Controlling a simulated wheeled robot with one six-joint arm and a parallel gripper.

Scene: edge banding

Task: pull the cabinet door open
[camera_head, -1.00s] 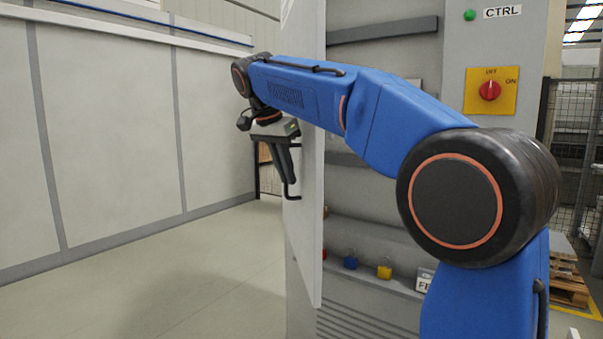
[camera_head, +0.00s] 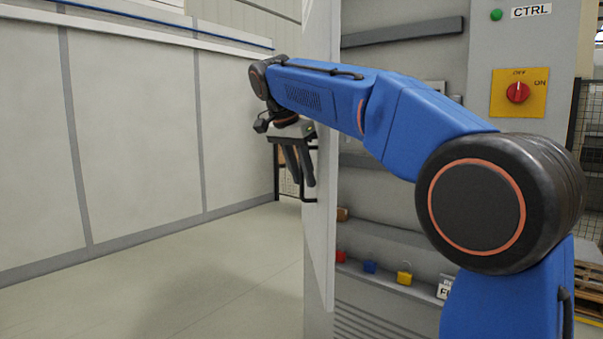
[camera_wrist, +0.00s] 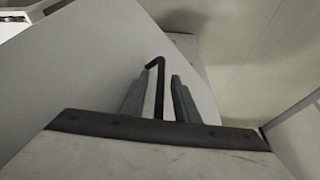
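The cabinet door (camera_head: 320,225) stands swung out from the grey cabinet (camera_head: 390,195), seen nearly edge-on in the head view. Its pale face fills the left of the wrist view (camera_wrist: 85,75). The black handle (camera_head: 313,200) is on the door's left side; in the wrist view the handle (camera_wrist: 156,64) shows between my fingers. My gripper (camera_head: 302,183) hangs at the handle with its two fingers apart. In the wrist view my gripper (camera_wrist: 161,82) is open, with a gap between the right finger and the handle. Exact contact with the handle cannot be told.
Inside the cabinet are a red block (camera_head: 341,256), a blue block (camera_head: 370,267) and a yellow padlock-like piece (camera_head: 404,278) on a ledge. A red switch (camera_head: 517,92) is on the right panel. The floor (camera_head: 190,290) at left is clear up to the white wall panels (camera_head: 130,130).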

